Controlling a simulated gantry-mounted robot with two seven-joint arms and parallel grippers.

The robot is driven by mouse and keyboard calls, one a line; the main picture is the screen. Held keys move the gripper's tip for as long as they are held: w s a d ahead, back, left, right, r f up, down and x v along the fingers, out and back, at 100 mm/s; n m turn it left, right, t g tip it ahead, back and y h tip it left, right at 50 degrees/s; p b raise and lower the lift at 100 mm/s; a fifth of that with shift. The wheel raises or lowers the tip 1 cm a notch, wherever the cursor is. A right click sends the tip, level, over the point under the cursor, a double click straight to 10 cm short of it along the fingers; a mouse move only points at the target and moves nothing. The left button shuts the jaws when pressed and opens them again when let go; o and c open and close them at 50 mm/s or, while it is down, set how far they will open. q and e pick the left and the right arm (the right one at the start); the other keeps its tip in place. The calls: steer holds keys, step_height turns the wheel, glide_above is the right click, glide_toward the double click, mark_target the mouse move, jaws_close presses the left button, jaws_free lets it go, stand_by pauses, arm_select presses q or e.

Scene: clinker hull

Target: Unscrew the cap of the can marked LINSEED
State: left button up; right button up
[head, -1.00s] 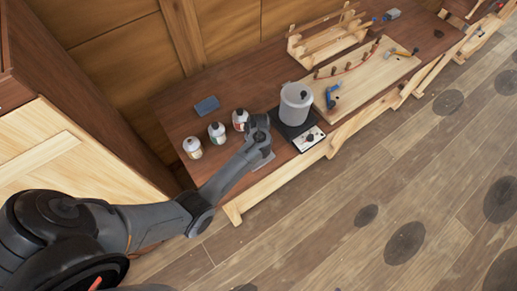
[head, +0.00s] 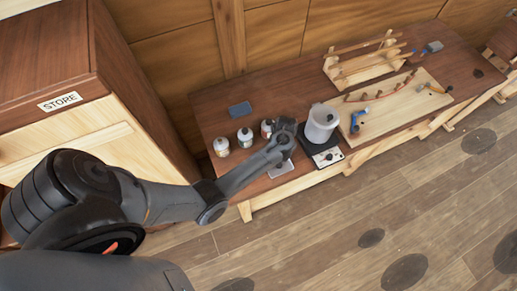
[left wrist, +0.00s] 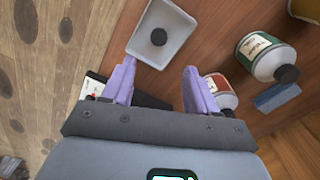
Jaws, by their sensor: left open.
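Three small cans with dark caps stand in a row on the bench: one with a yellowish label (head: 221,148), one with a green label (head: 245,138) and one with a red label (head: 266,130). No label reads clearly enough for me to tell which is LINSEED. My left gripper (head: 284,130) is beside the red-labelled can. In the left wrist view its fingers (left wrist: 160,64) are apart with nothing between them. The red-labelled can (left wrist: 217,84) is partly hidden behind the right finger; the green-labelled can (left wrist: 262,55) is farther right. My right gripper is not in view.
A pale tray (left wrist: 179,53) holding a dark round piece (left wrist: 158,37) lies near the fingers. A blue block (head: 240,109) lies behind the cans. A grey pot (head: 320,123) stands on a black plate to the right, near a board with tools (head: 400,105).

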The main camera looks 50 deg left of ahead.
arm_select(q)
steer(key=s+d+r+m+t, duration=0.1)
steer(key=s+d+r+m, duration=0.1)
steer(key=s+d+r, duration=0.3)
steer(key=s+d+r+m+t, duration=0.1)
steer(key=s+d+r, duration=0.3)
steer(key=s+r, duration=0.8)
steer(key=s+t, duration=0.1)
steer(key=s, duration=0.4)
steer(key=shift+s+d+m, duration=0.25)
steer(key=shift+d+m, duration=0.15)
steer(key=shift+r+p, duration=0.45)
